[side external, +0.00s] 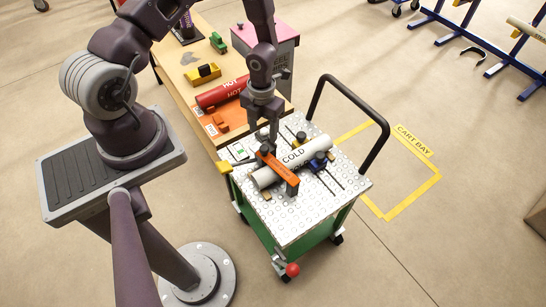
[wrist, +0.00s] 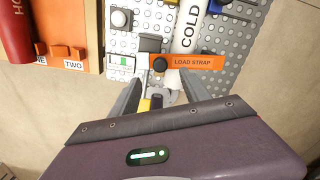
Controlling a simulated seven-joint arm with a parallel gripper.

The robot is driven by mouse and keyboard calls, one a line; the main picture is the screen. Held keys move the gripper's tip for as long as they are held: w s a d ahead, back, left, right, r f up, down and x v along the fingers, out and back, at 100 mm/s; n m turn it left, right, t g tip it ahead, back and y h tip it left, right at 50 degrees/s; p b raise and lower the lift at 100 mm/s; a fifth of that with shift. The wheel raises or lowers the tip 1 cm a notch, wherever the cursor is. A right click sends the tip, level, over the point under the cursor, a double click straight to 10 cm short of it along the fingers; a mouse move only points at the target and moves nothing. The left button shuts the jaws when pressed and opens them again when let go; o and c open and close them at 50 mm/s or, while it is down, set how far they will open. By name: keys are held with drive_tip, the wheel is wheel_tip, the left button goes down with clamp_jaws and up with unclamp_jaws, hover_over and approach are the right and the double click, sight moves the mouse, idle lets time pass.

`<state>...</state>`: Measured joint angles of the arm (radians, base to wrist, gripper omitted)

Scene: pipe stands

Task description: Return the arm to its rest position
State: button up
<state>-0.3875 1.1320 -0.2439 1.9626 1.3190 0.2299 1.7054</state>
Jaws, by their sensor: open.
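The orange load strap (side external: 278,170) lies across the white COLD pipe (side external: 299,155), which rests on the cart (side external: 300,219). The wrist view shows the strap (wrist: 192,62), lettered LOAD STRAP, just beyond the fingertips. Whether a finger touches the strap is not clear.
A wooden table (side external: 187,55) behind the cart holds a red HOT pipe (side external: 222,93) on an orange stand (side external: 228,117). A pink-topped box (side external: 266,33) stands beside it. The cart's black handle (side external: 363,103) rises on the right. Open floor surrounds the yellow-marked cart bay (side external: 413,139).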

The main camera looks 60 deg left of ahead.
wheel_tip(320, 180, up, 27)
drive_tip(key=a+n+t+y, duration=0.1)
drive_tip(key=n+t+y, duration=0.25)
drive_tip(key=n, duration=1.15)
drive_tip(key=s+d+r+n+t+h, duration=0.1)
drive_tip(key=s+d+r+n, duration=0.4)
drive_tip(key=s+n, duration=0.3)
drive_tip(key=s+d+r+n+t+h, duration=0.1)
drive_tip(key=s+d+r+n+h, duration=0.1)
drive_tip(key=s+d+r+n, duration=0.3)
drive_tip(key=s+r+n, duration=0.2)
drive_tip(key=s+n, duration=0.1)
drive_tip(key=shift+s+d, duration=0.15)
drive_tip(key=shift+d, duration=0.25)
drive_tip(key=shift+r+h, duration=0.1)
drive_tip(key=shift+h, duration=0.15)
